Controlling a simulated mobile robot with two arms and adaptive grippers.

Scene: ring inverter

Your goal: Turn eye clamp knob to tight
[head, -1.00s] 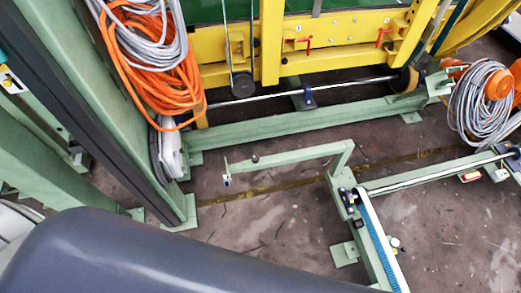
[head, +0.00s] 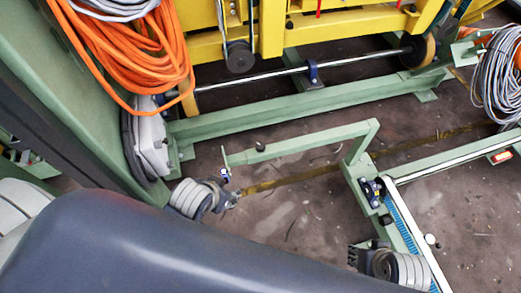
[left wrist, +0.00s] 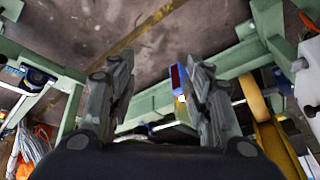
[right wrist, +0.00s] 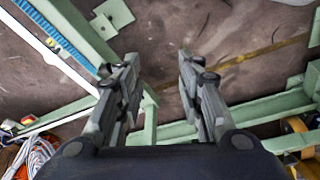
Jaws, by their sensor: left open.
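A small clamp with a blue-and-white part (head: 225,173) sits at the left end of a green arm (head: 305,142). Its knob is too small to make out, and I cannot tell its setting. A dark round knob (head: 260,147) stands on top of that arm. My left gripper (head: 235,193) is just below and right of the clamp, apparently not holding it. In the left wrist view, its fingers are apart, with a blue part with a red face (left wrist: 178,78) between them, nearer the right finger. My right gripper (head: 352,258) is open and empty, with floor between its fingers in the right wrist view (right wrist: 160,85).
A green floor beam (head: 300,103) and yellow frame (head: 272,30) lie behind the arm. Orange cable (head: 150,60) hangs at left. A rail with a blue strip (head: 405,225) stands beside my right gripper. Bare floor (head: 300,215) lies between the grippers.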

